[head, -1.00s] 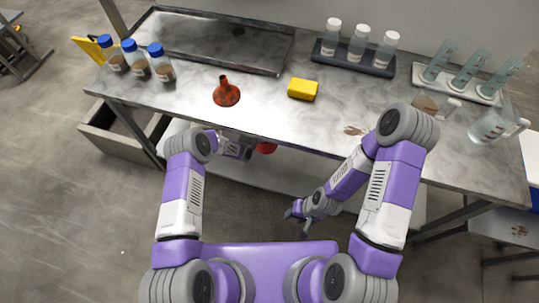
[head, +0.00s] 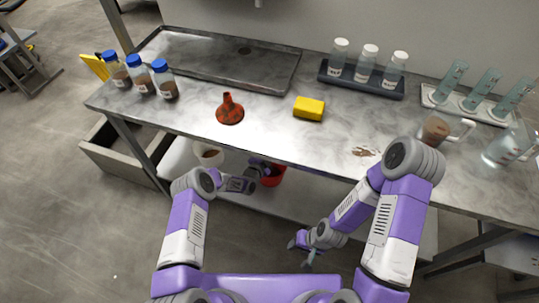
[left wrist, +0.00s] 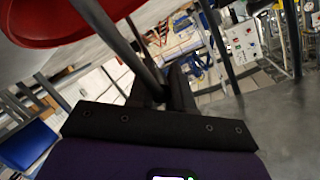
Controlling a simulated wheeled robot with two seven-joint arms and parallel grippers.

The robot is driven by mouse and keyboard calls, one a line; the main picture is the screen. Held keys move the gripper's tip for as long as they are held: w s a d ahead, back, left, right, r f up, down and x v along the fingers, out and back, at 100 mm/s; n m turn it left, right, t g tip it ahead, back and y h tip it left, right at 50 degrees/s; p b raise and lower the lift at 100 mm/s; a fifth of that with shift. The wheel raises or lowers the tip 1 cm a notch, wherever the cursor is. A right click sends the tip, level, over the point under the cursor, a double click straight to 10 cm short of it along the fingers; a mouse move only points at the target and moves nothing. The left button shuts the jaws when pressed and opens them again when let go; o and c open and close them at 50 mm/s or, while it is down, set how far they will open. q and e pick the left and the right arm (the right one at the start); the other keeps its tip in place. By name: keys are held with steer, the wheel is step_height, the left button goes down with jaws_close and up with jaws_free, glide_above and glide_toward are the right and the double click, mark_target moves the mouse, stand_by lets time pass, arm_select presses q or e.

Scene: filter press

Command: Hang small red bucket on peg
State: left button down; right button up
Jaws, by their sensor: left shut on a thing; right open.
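The small red bucket (head: 273,178) shows in the head view below the front edge of the steel table, partly hidden by my left gripper. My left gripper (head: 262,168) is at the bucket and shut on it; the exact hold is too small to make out. In the left wrist view the red bucket (left wrist: 45,22) fills the upper left corner, beside the dark fingers (left wrist: 170,92). My right gripper (head: 303,248) is open and empty, low in front of the table. I cannot make out a peg for certain.
The steel table (head: 250,138) carries a red funnel (head: 230,110), a yellow sponge (head: 309,108), blue-capped bottles (head: 140,76), a tray (head: 225,62) and racks. A small pale fitting (head: 258,3) shows at the top edge.

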arm_select(q)
steer(key=shift+f, duration=0.1)
steer(key=c, duration=1)
jaws_free()
steer(key=shift+s+a+r, duration=0.1)
steer(key=shift+s+r, duration=0.15)
steer(key=s+a+r+n+g+y+p, duration=0.1)
steer(key=s+a+r+n+g, duration=0.1)
steer(key=s, duration=1.1)
steer(key=s+a+r+n+g+y+p, duration=0.1)
steer(key=s+a+r+n+g+p, duration=0.1)
steer(key=s+n+g, duration=0.4)
steer(key=s+a+r+n+g+y+p, duration=0.1)
steer(key=s+n, duration=0.7)
steer(key=s, duration=1.2)
steer(key=shift+s+a+r+n+g+p, duration=0.1)
steer(key=shift+a+r+g+p, duration=0.25)
steer(key=shift+a+g, duration=0.3)
steer(key=shift+s+a+r+n+g+p, duration=0.1)
steer(key=shift+a+r+g, duration=0.4)
steer(key=shift+a+g, duration=0.15)
steer(key=shift+s+a+r+n+g+p, duration=0.1)
steer(key=shift+a+r+g+p, duration=0.25)
steer(key=shift+a+g, duration=0.3)
steer(key=shift+r, duration=0.15)
